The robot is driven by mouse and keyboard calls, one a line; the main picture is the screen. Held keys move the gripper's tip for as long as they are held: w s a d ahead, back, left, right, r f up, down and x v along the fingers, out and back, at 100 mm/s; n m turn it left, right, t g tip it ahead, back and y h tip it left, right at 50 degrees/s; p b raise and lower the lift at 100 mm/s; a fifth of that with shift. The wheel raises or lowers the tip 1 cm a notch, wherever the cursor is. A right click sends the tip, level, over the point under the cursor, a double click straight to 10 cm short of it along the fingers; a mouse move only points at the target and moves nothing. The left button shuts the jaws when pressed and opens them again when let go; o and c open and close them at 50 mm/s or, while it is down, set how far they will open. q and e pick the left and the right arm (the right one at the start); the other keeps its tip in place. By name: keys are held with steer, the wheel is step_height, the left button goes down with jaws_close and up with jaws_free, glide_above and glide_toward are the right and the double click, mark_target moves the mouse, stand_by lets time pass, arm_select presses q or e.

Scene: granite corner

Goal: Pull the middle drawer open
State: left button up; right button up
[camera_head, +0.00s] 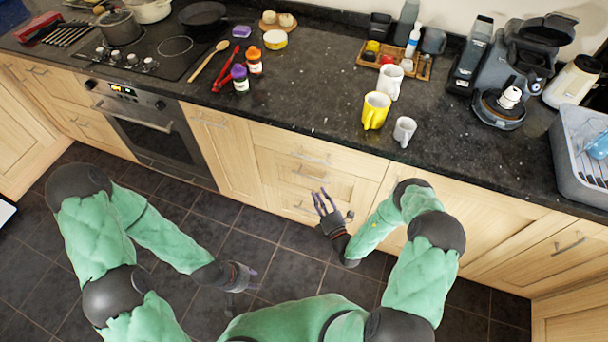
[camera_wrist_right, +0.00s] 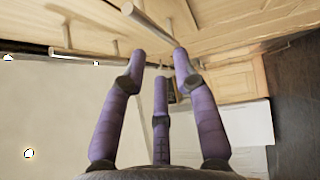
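The light wood drawer stack is below the counter in the head view, with bar handles one above another. The middle drawer (camera_head: 345,187) looks shut; its handle (camera_head: 311,175) is just above my right fingertips. My right gripper (camera_head: 322,198) is in front of the lower drawers, its purple fingers spread and empty. In the right wrist view, the fingers (camera_wrist_right: 160,65) are apart, and a metal bar handle (camera_wrist_right: 150,22) passes close to one fingertip, not clearly between them. I cannot tell contact. My left gripper (camera_head: 243,277) hangs low over the floor, away from the drawers; its finger state is unclear.
The dark counter above holds a yellow mug (camera_head: 375,110), a white cup (camera_head: 404,131) and another white mug (camera_head: 390,82). An oven (camera_head: 150,125) is left of the drawers. The tiled floor before the cabinets is clear.

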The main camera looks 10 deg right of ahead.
mark_target(309, 176)
steer(key=b+x, duration=0.1)
steer(key=x, duration=0.8)
steer(key=shift+a+b, duration=0.1)
steer(key=shift+b, duration=0.3)
jaws_close()
